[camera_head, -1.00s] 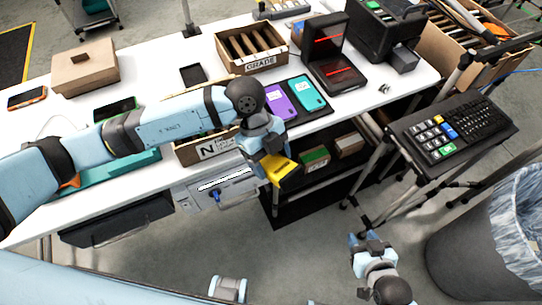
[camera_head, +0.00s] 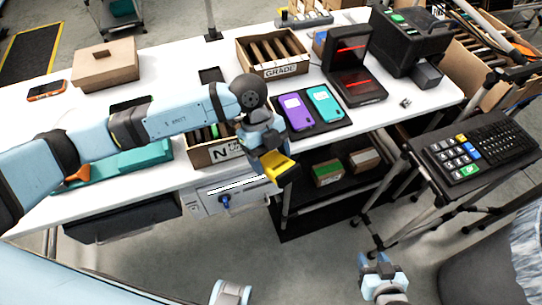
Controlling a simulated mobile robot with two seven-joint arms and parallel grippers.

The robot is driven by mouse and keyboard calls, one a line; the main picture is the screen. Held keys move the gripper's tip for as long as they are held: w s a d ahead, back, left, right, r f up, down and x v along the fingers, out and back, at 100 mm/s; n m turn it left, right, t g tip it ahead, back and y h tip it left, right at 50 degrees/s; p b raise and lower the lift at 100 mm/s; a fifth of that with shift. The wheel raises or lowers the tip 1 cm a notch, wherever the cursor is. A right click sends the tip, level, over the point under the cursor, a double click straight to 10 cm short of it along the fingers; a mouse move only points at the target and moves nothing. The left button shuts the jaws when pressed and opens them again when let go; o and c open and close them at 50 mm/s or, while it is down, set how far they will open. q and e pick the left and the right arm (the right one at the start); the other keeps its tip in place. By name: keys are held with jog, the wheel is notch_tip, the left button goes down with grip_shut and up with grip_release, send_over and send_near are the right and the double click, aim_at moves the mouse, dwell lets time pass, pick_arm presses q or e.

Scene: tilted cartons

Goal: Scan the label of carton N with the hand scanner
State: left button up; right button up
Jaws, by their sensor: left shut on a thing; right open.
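Carton N (camera_head: 204,157) is an open cardboard box at the front edge of the white table, with a white label (camera_head: 229,151) on its front. The label's right end is hidden behind my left arm. My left gripper (camera_head: 277,167) is shut on the yellow and black hand scanner (camera_head: 281,171), in front of the table edge and to the right of the label. The scanner is apart from the carton. My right gripper (camera_head: 371,262) is open and empty, low over the floor at the lower right.
A carton marked GRADE (camera_head: 272,68) stands further back. A black mat with two phones (camera_head: 311,108) lies right of my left arm. A keypad stand (camera_head: 475,158) and a bin (camera_head: 490,265) are at the right. A teal tray (camera_head: 130,164) lies left of carton N.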

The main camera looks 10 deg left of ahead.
pick_arm(q)
jog(key=shift+r, duration=0.15)
notch_tip(320, 180, up, 5)
jog(key=p, duration=0.4)
